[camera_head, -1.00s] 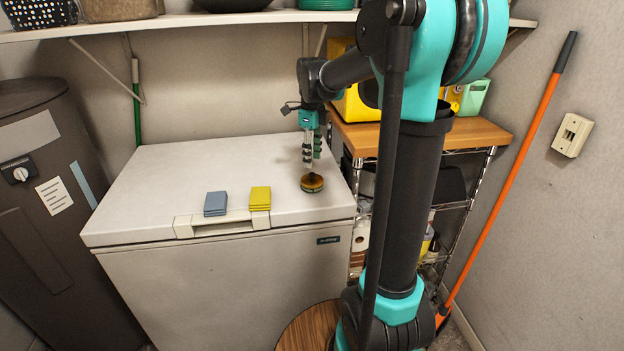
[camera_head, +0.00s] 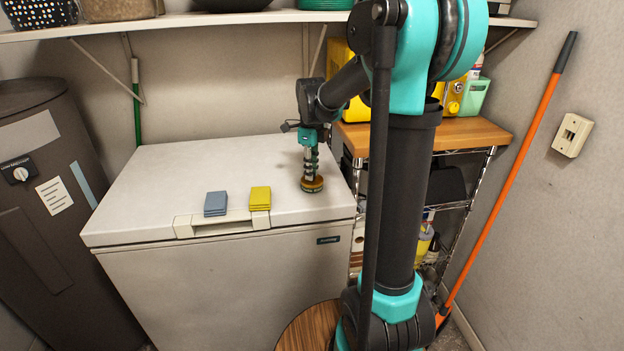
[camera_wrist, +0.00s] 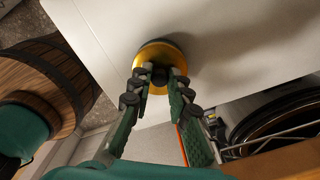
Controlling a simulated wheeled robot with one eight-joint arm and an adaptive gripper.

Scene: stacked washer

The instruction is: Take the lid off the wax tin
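The wax tin (camera_head: 312,186) stands upright on the white chest freezer's top, near its right front corner. It is round, with a gold-coloured lid (camera_wrist: 152,52) and a dark knob (camera_wrist: 158,87) in the middle. My gripper (camera_head: 311,175) points straight down over it, with its fingertips low at the lid. In the wrist view my fingers (camera_wrist: 161,78) stand on either side of the knob, close to it. I cannot tell whether they press on it. The tin's lower part is hidden in the wrist view.
A blue stack (camera_head: 215,203) and a yellow stack (camera_head: 260,197) of flat pieces lie at the freezer's (camera_head: 160,180) front edge, left of the tin. A wooden-topped rack (camera_head: 470,133) stands to the right. A wall shelf (camera_head: 200,20) runs above. The freezer's back left is clear.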

